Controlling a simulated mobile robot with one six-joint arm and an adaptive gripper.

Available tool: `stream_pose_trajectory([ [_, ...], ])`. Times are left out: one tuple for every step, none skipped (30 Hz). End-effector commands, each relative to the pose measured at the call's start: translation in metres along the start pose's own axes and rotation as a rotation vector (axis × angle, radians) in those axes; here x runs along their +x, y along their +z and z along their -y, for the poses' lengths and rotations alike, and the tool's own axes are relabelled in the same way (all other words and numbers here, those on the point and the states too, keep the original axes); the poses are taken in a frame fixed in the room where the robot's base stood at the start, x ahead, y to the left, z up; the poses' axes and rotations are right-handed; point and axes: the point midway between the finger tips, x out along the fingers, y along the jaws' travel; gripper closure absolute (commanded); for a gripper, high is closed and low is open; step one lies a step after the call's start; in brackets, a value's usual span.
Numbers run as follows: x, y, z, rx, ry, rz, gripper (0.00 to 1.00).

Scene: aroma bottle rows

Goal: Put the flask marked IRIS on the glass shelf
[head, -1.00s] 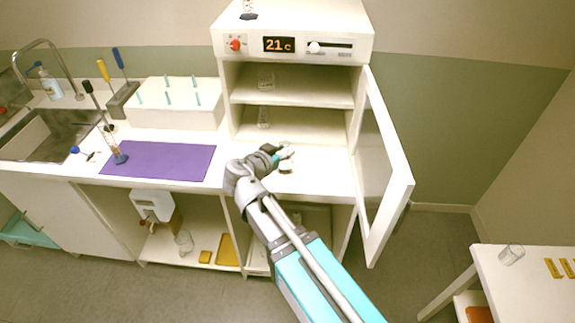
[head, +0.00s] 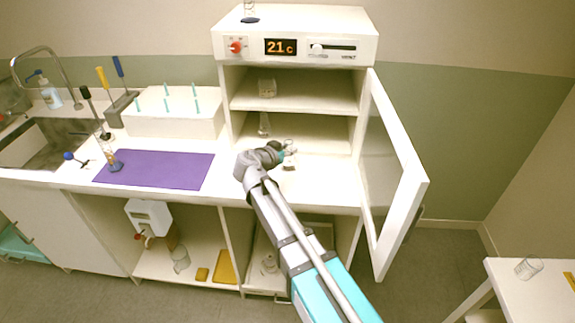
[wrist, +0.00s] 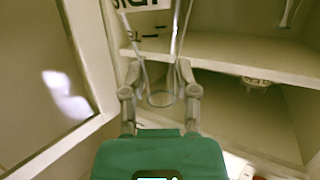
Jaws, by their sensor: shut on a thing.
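My gripper (wrist: 158,80) is shut on a clear glass flask (wrist: 161,97) in the wrist view. A white label with dark letters on the flask is cut off by the top edge, so I cannot read the full word. In the head view, my gripper (head: 288,153) is in front of the open cabinet, above the white counter, with the small held flask (head: 289,145) at its tip. The cabinet has an upper shelf (head: 310,105) and a lower level (head: 320,146). I cannot tell from its look which is the glass shelf.
A beaker (head: 267,88) stands on the upper shelf and a slim flask (head: 264,124) below it. The cabinet door (head: 397,180) is swung open at the right. A purple mat (head: 160,170) and white rack (head: 172,118) are to the left. The shelves' right sides look clear.

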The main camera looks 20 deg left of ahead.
Motion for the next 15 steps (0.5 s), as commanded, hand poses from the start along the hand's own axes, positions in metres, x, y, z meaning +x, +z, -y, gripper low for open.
stream_pose_trajectory([
  [0.007, 0.008, 0.004, 0.000, 0.001, 0.000, 1.00],
  [0.010, 0.010, 0.004, 0.000, 0.000, 0.000, 1.00],
  [0.013, 0.011, 0.006, 0.000, 0.000, 0.000, 1.00],
  [0.015, 0.013, 0.007, 0.000, 0.000, 0.000, 1.00],
  [0.016, 0.014, 0.007, 0.000, 0.000, 0.000, 1.00],
  [0.018, 0.015, 0.008, 0.000, 0.000, 0.000, 1.00],
  [0.019, 0.015, 0.009, 0.000, 0.000, 0.000, 1.00],
  [0.019, 0.016, 0.009, 0.000, 0.000, 0.000, 1.00],
  [0.020, 0.016, 0.009, 0.000, 0.000, 0.000, 1.00],
  [0.020, 0.016, 0.009, 0.000, 0.000, 0.000, 1.00],
  [0.021, 0.016, 0.009, 0.000, 0.000, 0.000, 1.00],
  [0.021, 0.016, 0.009, 0.000, 0.000, 0.000, 1.00],
  [0.021, 0.015, 0.009, 0.000, 0.000, 0.000, 1.00],
  [0.021, 0.015, 0.009, 0.000, 0.000, 0.000, 1.00],
  [0.020, 0.015, 0.009, 0.000, 0.000, 0.000, 1.00],
])
